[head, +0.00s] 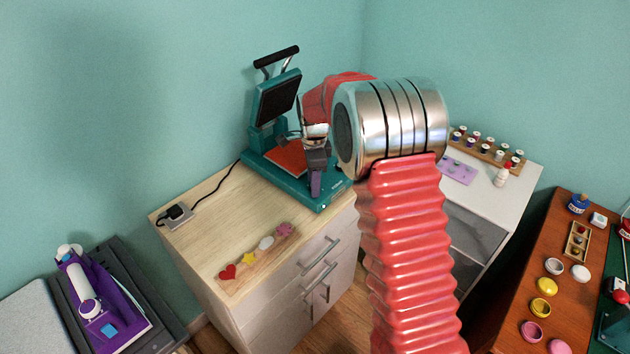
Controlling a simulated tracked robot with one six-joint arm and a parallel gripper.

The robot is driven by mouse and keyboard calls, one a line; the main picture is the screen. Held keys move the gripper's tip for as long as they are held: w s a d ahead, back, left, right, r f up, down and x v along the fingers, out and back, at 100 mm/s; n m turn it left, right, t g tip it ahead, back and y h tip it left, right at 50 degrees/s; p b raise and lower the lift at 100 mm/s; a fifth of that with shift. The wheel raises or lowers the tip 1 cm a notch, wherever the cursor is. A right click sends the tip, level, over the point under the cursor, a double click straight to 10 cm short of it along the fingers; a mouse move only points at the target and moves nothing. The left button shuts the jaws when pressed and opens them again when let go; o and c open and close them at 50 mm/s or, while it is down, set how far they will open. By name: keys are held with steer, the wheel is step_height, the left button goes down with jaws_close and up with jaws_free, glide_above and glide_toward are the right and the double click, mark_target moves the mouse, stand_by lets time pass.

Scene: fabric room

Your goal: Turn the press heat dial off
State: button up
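The teal heat press (262,160) stands on a light wood cabinet, with its black upper plate (277,98) raised. A red-orange pad (290,157) lies on its lower plate. My gripper (316,188) points down over the front right part of the press base, close to its front edge. Whether it touches the base cannot be told. The heat dial cannot be made out; my gripper and arm cover part of the press. A tiny pale spot (323,206) shows on the front edge just below the fingertips. Whether the fingers are open or shut is unclear.
A wooden strip with colourful shapes (257,250) lies at the cabinet's front. A plug and socket (177,214) with a black cable sit at its left. A white cabinet (520,172) holds spools and a bottle at right. The cabinet top's left part is mostly clear.

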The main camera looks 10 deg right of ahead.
steer(key=c, duration=0.9)
steer(key=shift+d, duration=0.25)
jaws_close()
steer(key=shift+a+r, duration=0.1)
steer(key=shift+a, duration=0.05)
